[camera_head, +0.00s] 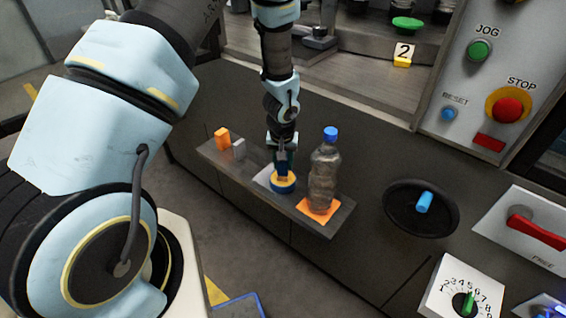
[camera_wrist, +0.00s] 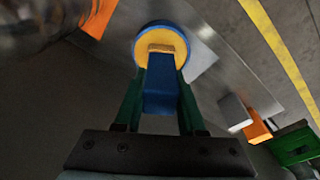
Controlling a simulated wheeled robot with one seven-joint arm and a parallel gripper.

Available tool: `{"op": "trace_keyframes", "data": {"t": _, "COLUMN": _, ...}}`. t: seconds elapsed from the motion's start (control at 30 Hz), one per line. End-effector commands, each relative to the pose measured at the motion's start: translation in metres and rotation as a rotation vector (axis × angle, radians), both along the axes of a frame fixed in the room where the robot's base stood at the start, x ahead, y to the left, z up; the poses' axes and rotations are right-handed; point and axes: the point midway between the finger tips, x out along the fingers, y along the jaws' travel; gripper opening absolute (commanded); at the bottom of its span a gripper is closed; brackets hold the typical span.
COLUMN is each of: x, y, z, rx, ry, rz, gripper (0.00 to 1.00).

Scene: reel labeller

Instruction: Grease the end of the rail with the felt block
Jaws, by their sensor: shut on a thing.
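My gripper (camera_head: 282,163) points down over the small shelf. In the wrist view its green fingers (camera_wrist: 160,80) are shut on the sides of a blue block with a tan end, which looks like the felt block (camera_wrist: 160,95). The tan end is over or in a round blue tin (camera_head: 283,186) with a yellow surface, likely grease; I cannot tell if it touches. The tin (camera_wrist: 140,58) stands on a pale square on the shelf. I cannot pick out the rail's end with certainty in either view.
On the shelf (camera_head: 339,221), a bottle (camera_head: 323,175) stands on an orange pad (camera_head: 305,206), close right of my gripper. Orange (camera_head: 222,138) and grey (camera_head: 239,149) blocks sit at the left end. A black dish (camera_head: 400,221) holds a blue cylinder (camera_head: 424,202).

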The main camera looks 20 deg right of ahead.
Motion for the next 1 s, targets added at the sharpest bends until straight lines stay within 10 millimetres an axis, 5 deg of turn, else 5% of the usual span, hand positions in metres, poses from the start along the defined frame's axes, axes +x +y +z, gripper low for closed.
{"op": "trace_keyframes", "data": {"t": 0.47, "x": -0.001, "y": 0.001, "z": 0.002, "rx": 0.002, "ry": 0.002, "rz": 0.000, "gripper": 0.00}}
{"op": "trace_keyframes", "data": {"t": 1.0, "x": 0.000, "y": 0.000, "z": 0.044, "rx": 0.000, "ry": 0.001, "rz": 0.001, "gripper": 0.00}}
